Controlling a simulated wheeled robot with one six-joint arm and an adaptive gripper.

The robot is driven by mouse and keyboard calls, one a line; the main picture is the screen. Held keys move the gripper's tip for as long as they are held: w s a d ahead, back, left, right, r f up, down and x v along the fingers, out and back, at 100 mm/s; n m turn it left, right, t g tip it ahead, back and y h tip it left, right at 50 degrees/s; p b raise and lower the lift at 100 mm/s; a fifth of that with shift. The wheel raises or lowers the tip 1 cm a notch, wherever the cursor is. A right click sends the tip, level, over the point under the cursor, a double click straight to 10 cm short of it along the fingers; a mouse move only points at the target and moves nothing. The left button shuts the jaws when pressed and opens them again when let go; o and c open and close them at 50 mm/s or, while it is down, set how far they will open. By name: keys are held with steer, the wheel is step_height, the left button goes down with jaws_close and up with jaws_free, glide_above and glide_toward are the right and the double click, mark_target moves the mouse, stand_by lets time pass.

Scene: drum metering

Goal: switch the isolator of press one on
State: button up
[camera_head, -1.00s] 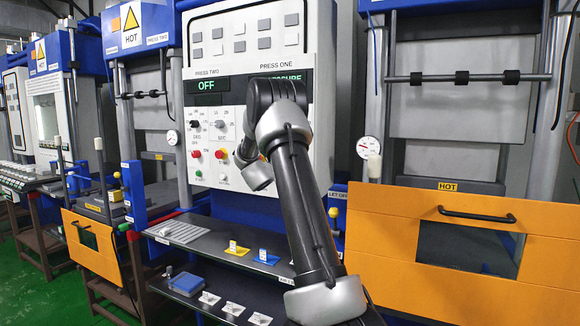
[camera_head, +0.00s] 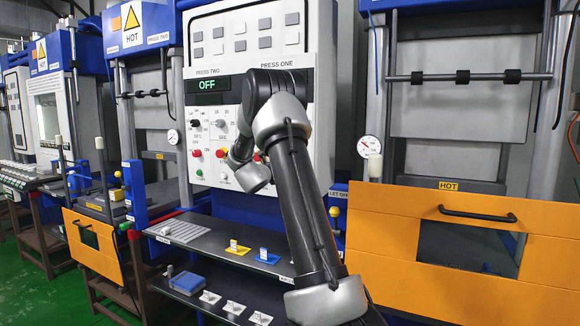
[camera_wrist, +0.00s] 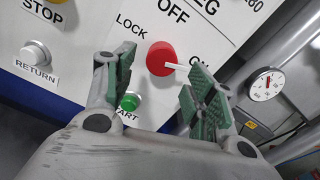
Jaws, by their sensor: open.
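The red isolator knob (camera_wrist: 160,58) shows in the wrist view on a white panel, under OFF and between the LOCK label and a partly covered ON label. Its white pointer (camera_wrist: 177,67) points right, toward the ON label. My gripper (camera_wrist: 165,78) is open, with green-padded fingers left and right of the knob in the picture. The right finger is close to the pointer's tip; I cannot tell whether they touch. In the head view my arm covers press one's part of the control panel (camera_head: 205,130), and the fingertips cannot be made out.
A green START button (camera_wrist: 130,101) sits below the knob, near the left finger. A RETURN button (camera_wrist: 35,54) and a yellow STOP button lie left. A gauge (camera_wrist: 267,85) is at the right. A dark shelf (camera_head: 200,238) with small items runs below the panel.

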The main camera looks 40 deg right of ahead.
steer(key=v, duration=0.8)
steer(key=shift+a, duration=0.2)
steer(key=shift+s, duration=0.15)
